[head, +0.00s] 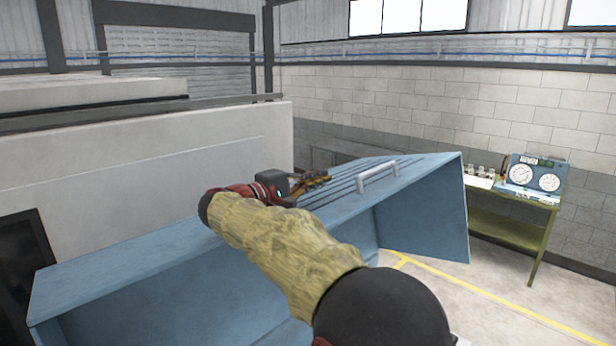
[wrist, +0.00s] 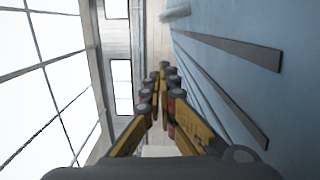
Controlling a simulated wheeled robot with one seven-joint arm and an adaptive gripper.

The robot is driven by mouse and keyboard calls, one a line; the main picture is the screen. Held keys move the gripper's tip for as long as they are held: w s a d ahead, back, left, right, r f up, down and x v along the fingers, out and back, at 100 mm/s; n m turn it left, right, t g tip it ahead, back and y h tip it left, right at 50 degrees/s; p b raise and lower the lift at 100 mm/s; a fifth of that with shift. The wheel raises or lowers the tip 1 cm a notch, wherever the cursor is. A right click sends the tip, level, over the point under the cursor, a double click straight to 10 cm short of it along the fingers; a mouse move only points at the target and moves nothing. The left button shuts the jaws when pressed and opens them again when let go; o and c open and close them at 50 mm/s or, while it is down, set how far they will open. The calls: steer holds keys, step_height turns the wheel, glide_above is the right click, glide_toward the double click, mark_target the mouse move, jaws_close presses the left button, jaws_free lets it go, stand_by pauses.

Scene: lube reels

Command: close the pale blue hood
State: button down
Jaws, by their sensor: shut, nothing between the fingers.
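The pale blue hood (head: 430,176) stands raised in the head view, with a row of dark slots and a grey bar handle (head: 378,176) on its upper face. Its side panel hangs down at the right, and its hollow inner side faces me. My gripper (head: 322,179) is at the far side of the upper face, left of the handle, with its fingers shut and empty. In the wrist view my gripper (wrist: 158,72) points along the slotted face of the hood (wrist: 285,35), which fills the right side. I cannot tell whether they touch. My arm hides part of the hood.
A green table (head: 505,232) with a blue gauge box (head: 537,176) stands at the right by the block wall. A large pale grey housing (head: 150,160) rises behind the hood at the left. The floor (head: 500,320) at the lower right is clear, with yellow lines.

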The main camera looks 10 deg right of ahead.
mark_target(341, 195)
steer(key=p+x, duration=0.1)
steer(key=x, duration=0.2)
steer(key=shift+w+d+r, duration=0.1)
steer(key=shift+d+r, duration=0.05)
steer(key=shift+d, duration=0.05)
steer(key=shift+s+d+r+p, duration=0.1)
steer(key=shift+s+d+p, duration=0.35)
steer(key=shift+s+d, duration=0.8)
steer(key=shift+s, duration=0.25)
steer(key=shift+w, duration=0.15)
steer(key=shift+d, duration=0.1)
